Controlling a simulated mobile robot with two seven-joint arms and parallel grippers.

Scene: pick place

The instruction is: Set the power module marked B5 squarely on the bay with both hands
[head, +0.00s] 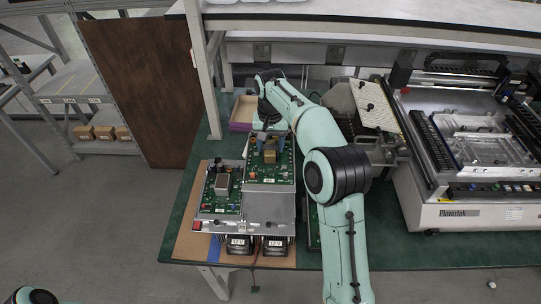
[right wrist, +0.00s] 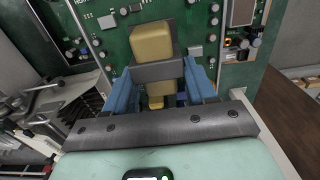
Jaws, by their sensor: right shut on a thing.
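My right gripper (head: 269,143) is shut on the yellow block of a green circuit-board module (head: 284,173). In the right wrist view the blue fingers (right wrist: 160,88) stand either side of the yellow block (right wrist: 152,42), with a grey band across it. The module's marking is too small to read as B5. In front of this module is a bare silver metal surface (head: 270,207), perhaps part of the bay; I cannot tell whether the module rests or hangs. My left gripper is out of view; only a piece of teal arm shows at the bottom left.
A second green board with a grey block (head: 222,185) lies to the left. Two dark 12V units (head: 240,244) stand at the front edge. A purple-edged tray (head: 243,112) is behind. A large machine (head: 470,215) fills the right, and a shelf overhangs the back.

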